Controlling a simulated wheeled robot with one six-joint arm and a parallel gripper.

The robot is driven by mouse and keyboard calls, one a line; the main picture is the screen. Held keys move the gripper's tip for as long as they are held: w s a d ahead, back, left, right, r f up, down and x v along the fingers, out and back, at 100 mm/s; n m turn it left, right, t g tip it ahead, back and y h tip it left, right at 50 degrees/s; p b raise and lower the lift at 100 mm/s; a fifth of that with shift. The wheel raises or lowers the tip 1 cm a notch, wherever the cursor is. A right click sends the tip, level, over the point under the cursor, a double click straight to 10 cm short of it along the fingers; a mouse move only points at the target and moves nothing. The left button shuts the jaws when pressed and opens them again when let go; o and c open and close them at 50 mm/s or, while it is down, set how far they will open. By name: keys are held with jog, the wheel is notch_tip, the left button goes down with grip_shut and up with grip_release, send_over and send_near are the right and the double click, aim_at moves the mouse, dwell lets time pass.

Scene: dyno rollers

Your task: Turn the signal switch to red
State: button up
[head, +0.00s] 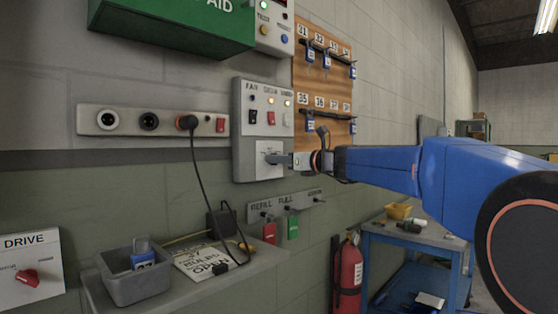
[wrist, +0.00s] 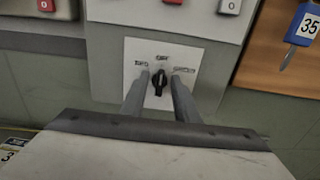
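A small black rotary knob (wrist: 159,82) sits on a white plate (wrist: 133,52) low on the grey wall panel. It looks upright, pointing at the middle one of three labels, which are too small to read. My gripper (wrist: 160,76) is open, with one finger on each side of the knob and a visible gap to it. In the head view, my gripper (head: 272,158) reaches in from the right to the white plate (head: 264,172) on the grey panel (head: 243,130) and hides the knob there.
Rocker switches (head: 271,118) with lit lamps sit above the plate. A key board (head: 311,75) hangs to the right. A socket strip (head: 177,122) with a plugged cord is left. Below are tags on a hook rail (head: 305,201), a shelf with a grey bin (head: 132,286), and a DRIVE box (head: 45,258).

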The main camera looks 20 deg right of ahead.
grip_shut()
jog(key=shift+n, duration=0.4)
jog(key=shift+s+a+f+n, duration=0.1)
jog(key=shift+n, duration=2.2)
jog(key=shift+s+a+f+n, duration=0.1)
jog(key=shift+n, duration=2.2)
grip_release()
